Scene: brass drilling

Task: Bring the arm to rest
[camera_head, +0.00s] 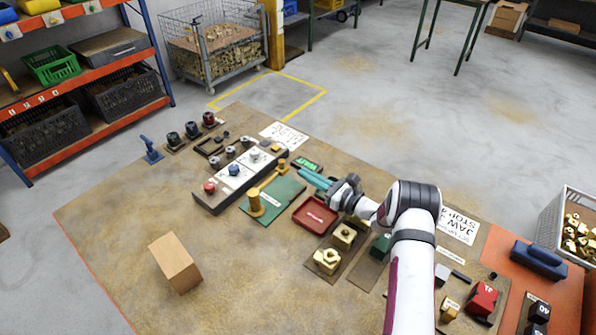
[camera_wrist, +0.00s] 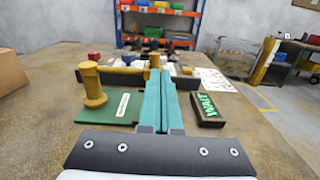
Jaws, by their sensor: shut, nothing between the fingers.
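My arm reaches over the brown bench (camera_head: 110,240) from the lower right in the head view. My gripper (camera_head: 305,170) has long teal fingers that lie together, shut and empty, pointing left and away. In the wrist view the gripper (camera_wrist: 158,75) shows its fingers side by side in the middle. They are above the bench near a green plate (camera_head: 285,197) that carries a brass post (camera_head: 255,203) and a brass bar. The fingertips hide part of what lies behind them in the wrist view.
A red tray (camera_head: 315,215) and brass blocks (camera_head: 327,261) lie close to my wrist. A wooden block (camera_head: 174,262) stands at the left front, with bare bench around it. A black-edged rack (camera_head: 207,202) with knobs stands beyond the green plate. A blue box (camera_head: 539,260) sits at the right.

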